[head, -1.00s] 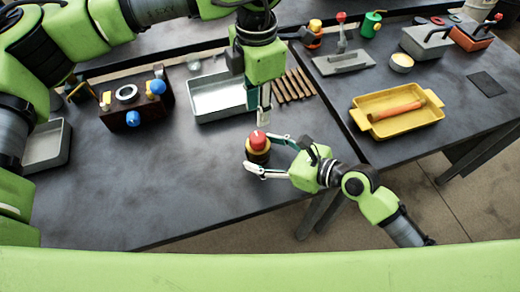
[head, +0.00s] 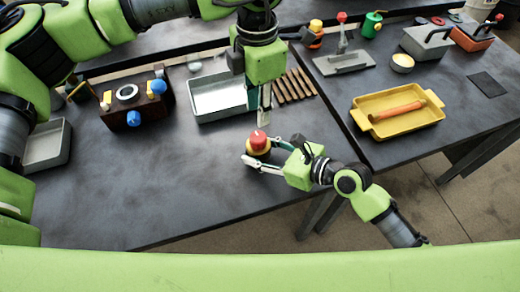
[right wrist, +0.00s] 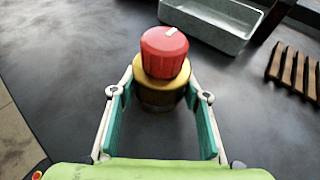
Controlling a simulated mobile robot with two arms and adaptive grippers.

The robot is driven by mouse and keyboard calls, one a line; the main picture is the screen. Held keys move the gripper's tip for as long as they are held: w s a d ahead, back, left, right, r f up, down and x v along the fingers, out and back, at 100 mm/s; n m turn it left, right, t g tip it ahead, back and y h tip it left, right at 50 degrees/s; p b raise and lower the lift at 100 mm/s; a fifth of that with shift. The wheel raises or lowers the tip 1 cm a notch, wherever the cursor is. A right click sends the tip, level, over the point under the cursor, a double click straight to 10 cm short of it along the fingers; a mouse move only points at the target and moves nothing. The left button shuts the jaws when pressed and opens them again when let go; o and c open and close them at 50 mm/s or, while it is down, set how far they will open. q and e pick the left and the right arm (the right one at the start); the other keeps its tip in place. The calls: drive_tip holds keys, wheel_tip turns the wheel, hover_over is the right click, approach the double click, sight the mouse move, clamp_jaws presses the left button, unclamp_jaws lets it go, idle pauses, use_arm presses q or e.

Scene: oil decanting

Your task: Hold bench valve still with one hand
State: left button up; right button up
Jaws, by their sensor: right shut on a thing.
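The bench valve, a red ribbed knob with a white mark on a brass-coloured body (head: 258,142), stands upright on the dark bench. It also shows in the right wrist view (right wrist: 165,60), where its dark lower part is partly shaded. My right gripper (head: 259,157) is shut on the valve's body, one finger on each side, low near the bench; its fingers also show in the right wrist view (right wrist: 160,100). My left gripper (head: 264,118) points down just above and behind the red knob, apart from it. Its finger gap is seen edge-on.
A grey metal tray (head: 222,115) and several brown sticks (head: 292,86) lie behind the valve. A dark block with blue knobs (head: 137,104) stands left. A yellow tray (head: 398,125) is on the right table. The bench front-left is clear.

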sight(258, 137)
use_arm(q)
drive_tip(key=shift+o, duration=0.3)
drive_tip(key=o, duration=0.5)
wheel_tip(258, 137, down, 10)
drive_tip(key=m, duration=0.3)
drive_tip(key=shift+r, duration=0.1)
drive_tip(key=c, duration=1.1)
